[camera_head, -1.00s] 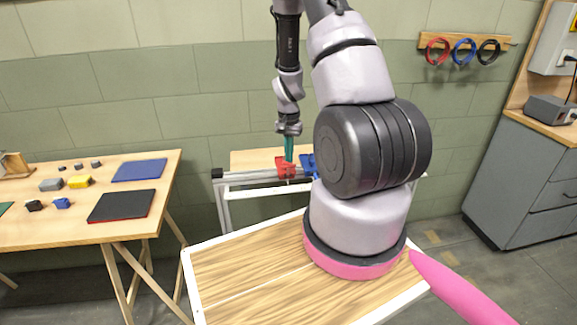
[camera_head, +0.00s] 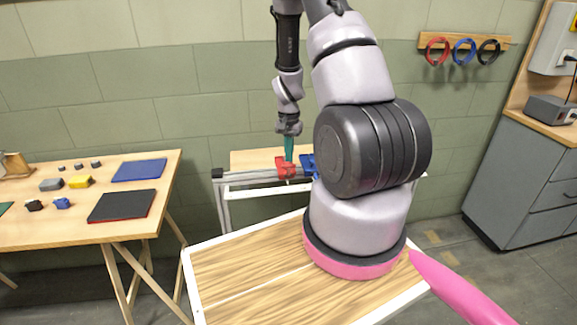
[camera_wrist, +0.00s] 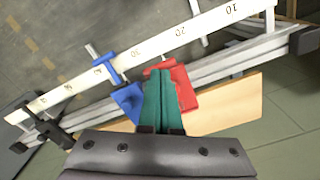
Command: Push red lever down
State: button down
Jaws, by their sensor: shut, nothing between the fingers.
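The red lever piece (camera_head: 284,168) sits on the metal rail in the head view. In the wrist view the red piece (camera_wrist: 183,85) shows on both sides of my fingertips. My gripper (camera_head: 289,149) points down with its green fingers closed together. In the wrist view the gripper (camera_wrist: 160,77) overlaps the red piece, at or just above it; whether it touches cannot be told. Nothing is held. The fingers hide part of the red piece.
A blue piece (camera_wrist: 128,97) sits on the same rail (camera_wrist: 232,63), close beside the red one. A scale bar (camera_wrist: 190,29) with numbers runs along the rail. A black piece (camera_wrist: 55,134) is farther along. A table (camera_head: 134,232) with blocks stands at left.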

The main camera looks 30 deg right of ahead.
aim_at(289, 165)
jog(key=shift+f, duration=0.6)
jog(key=shift+s, duration=0.15)
dwell(0.3)
notch_tip(289, 165, up, 9)
dwell(1.0)
dwell(0.4)
